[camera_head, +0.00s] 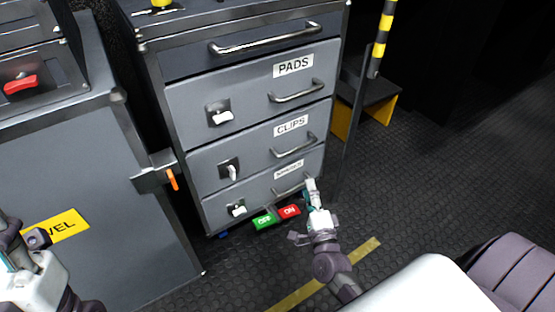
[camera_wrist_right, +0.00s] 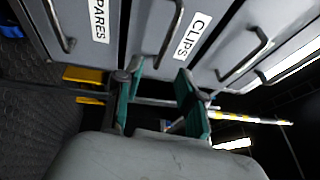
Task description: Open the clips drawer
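The clips drawer (camera_head: 258,150) is the middle labelled drawer of a grey cabinet, its front flush with the others. Its bar handle (camera_head: 295,146) is at the right, and its white latch knob (camera_head: 232,172) points roughly up and down. In the right wrist view the clips handle (camera_wrist_right: 170,35) is beyond the fingers, apart from them. My right gripper (camera_head: 312,190) is low by the bottom drawer's handle in the head view; the wrist view shows its two fingers (camera_wrist_right: 158,88) apart with nothing between. My left gripper (camera_head: 22,258) is at the lower left, partly cut off, fingers unclear.
The pads drawer (camera_head: 250,92) is above and the spares drawer (camera_head: 262,190) below, both shut; their latch knobs lie more sideways. Green (camera_head: 264,220) and red (camera_head: 289,211) blocks are at the cabinet's foot. A striped post (camera_head: 381,40) stands right.

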